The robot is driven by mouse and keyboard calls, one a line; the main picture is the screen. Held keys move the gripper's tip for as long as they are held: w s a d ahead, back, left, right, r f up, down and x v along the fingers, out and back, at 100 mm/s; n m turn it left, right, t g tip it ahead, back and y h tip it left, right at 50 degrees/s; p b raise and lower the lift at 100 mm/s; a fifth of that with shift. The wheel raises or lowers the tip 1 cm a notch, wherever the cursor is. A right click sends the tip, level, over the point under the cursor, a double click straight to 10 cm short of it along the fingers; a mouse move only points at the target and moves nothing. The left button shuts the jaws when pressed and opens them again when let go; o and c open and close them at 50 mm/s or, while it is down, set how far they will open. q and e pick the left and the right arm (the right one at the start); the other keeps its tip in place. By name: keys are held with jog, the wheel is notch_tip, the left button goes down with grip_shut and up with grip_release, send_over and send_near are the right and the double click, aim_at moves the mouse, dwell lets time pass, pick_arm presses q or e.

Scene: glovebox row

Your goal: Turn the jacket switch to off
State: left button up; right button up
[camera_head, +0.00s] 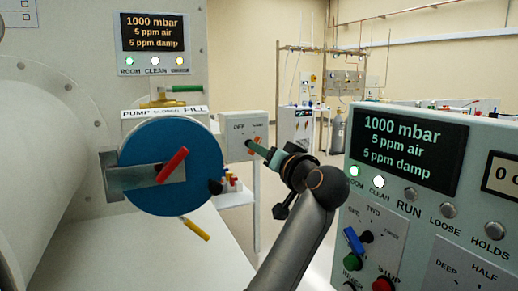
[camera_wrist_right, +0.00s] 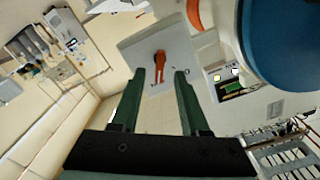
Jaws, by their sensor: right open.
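The jacket switch is a pale grey box (camera_head: 236,129) with the labels OFF at left and what looks like WARM at right. Its orange lever (camera_head: 257,140) shows partly behind my right gripper (camera_head: 256,150), whose green fingers point at the box. In the right wrist view the box (camera_wrist_right: 184,50) is ahead and the orange lever (camera_wrist_right: 160,62) appears between the two fingertips (camera_wrist_right: 160,72). The fingers are apart, with gaps on both sides of the lever. I cannot tell whether the tips reach its depth. The lever's exact setting is unclear. My left gripper is out of view.
A large blue disc (camera_head: 200,140) with a red handle (camera_head: 172,165) stands just left of the switch. A control panel (camera_head: 440,205) with knobs and a display is close on the right. A small display panel (camera_head: 153,65) is on the wall at upper left.

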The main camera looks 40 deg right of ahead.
jog(key=shift+x, duration=1.5)
grip_shut()
